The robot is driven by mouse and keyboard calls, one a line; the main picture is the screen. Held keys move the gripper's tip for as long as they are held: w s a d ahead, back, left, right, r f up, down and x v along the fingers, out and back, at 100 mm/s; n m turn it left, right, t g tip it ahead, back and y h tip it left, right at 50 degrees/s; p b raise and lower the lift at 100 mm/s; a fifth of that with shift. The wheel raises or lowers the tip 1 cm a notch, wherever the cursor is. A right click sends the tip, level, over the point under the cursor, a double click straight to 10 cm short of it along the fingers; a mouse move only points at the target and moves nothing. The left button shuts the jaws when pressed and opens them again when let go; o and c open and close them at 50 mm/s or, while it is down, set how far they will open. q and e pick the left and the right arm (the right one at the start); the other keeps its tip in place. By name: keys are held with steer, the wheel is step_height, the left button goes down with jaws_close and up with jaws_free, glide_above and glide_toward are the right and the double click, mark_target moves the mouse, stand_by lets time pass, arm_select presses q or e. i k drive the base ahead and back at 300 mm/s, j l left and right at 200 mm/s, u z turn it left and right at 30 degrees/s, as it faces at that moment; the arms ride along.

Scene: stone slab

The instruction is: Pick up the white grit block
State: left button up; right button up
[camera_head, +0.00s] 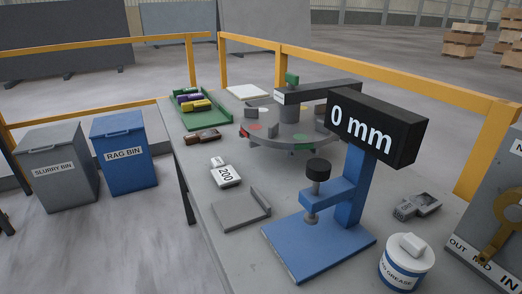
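A white block marked "200" (226,176) lies on the grey bench left of the middle. A smaller white piece (218,162) is at its far edge; its lettering is too small to read. A green tray (212,122) at the back left of the bench holds several blocks, among them a yellow one (196,106) and a purple one (188,98). I cannot make out a white block in the tray. Neither of my grippers is in view.
A grey plate (240,208), brown piece (203,137), round turntable (290,130), white pad (247,92) and grease tub (405,268) occupy the bench. Bins stand left.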

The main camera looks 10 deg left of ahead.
mark_target(226, 177)
steer(key=i+j, duration=0.2)
steer(key=j, duration=0.2)
steer(key=i+j, duration=0.2)
steer(key=j, duration=0.15)
steer(key=i+j, duration=0.2)
steer(key=j, duration=0.2)
steer(key=i+j, duration=0.2)
steer(key=j, duration=0.15)
steer(key=i+j, duration=0.2)
steer(key=j, duration=0.2)
steer(key=i+j+z, duration=0.1)
steer(key=j, duration=0.3)
steer(key=i, duration=0.1)
